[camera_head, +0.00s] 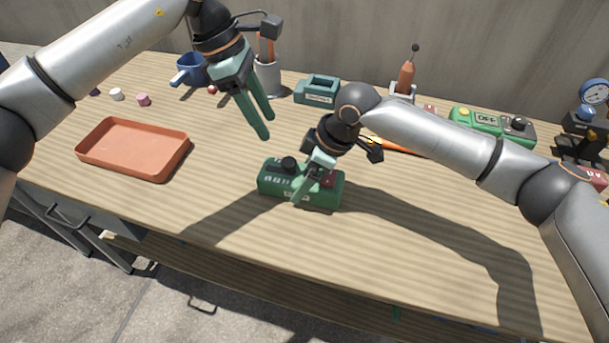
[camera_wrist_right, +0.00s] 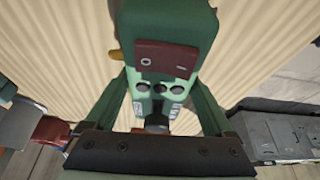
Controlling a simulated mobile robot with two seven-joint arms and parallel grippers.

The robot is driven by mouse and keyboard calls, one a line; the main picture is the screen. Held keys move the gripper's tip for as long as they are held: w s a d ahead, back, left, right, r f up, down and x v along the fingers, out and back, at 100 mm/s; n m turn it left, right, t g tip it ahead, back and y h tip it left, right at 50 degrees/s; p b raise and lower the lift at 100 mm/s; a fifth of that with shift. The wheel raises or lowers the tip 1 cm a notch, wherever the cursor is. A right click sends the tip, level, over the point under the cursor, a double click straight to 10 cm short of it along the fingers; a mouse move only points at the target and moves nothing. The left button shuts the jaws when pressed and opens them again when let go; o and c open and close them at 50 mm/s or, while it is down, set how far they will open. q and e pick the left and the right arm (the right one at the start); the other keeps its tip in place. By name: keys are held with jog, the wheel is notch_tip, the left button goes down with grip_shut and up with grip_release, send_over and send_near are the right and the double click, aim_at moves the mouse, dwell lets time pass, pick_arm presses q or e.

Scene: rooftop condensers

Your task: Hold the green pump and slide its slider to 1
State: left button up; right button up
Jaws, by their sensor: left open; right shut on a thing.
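The green pump (camera_head: 267,188) is a dark green box on the wooden table, front centre. It has a black knob on top at its left and a dark red part at its right; its markings are too small to read. My right gripper (camera_head: 306,187) reaches down over its right half and is shut on it. In the right wrist view the pump (camera_wrist_right: 165,25) sits between the fingers, with a dark red plate and round dark holes showing. My left gripper (camera_head: 267,127) is open and empty, above the table behind and left of the pump.
An orange tray (camera_head: 130,169) lies at left. A blue mug (camera_head: 192,68), a pen cup (camera_head: 268,77) and a teal block (camera_head: 317,88) stand at the back. A green box reading OFF (camera_head: 487,121) and a gauge (camera_head: 594,92) are at right. The table's front strip is clear.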

grip_shut()
pick_arm(q)
jog(key=shift+o, duration=1.2)
jog(key=shift+s+d+f, duration=0.1)
jog(key=shift+s+f, duration=0.05)
jog(key=s+d+f, duration=0.1)
jog(key=s, duration=0.2)
jog(key=s+d+f+m, duration=0.1)
jog(key=s+d, duration=0.1)
jog(key=s, duration=0.2)
jog(key=s+d+f+m+g, duration=0.1)
jog(key=s, duration=0.2)
jog(key=shift+s+d+f, duration=0.15)
jog(key=shift+d+f, duration=0.15)
jog(key=shift+f, duration=0.1)
jog(key=n+t+h, duration=0.9)
jog(key=t+h, duration=0.2)
jog(key=h, duration=0.1)
send_near(289, 161)
pick_arm(e)
jog(key=shift+r, duration=0.1)
pick_arm(q)
jog(key=x, duration=0.6)
jog(key=f+x, duration=0.1)
jog(key=x, duration=0.3)
grip_shut()
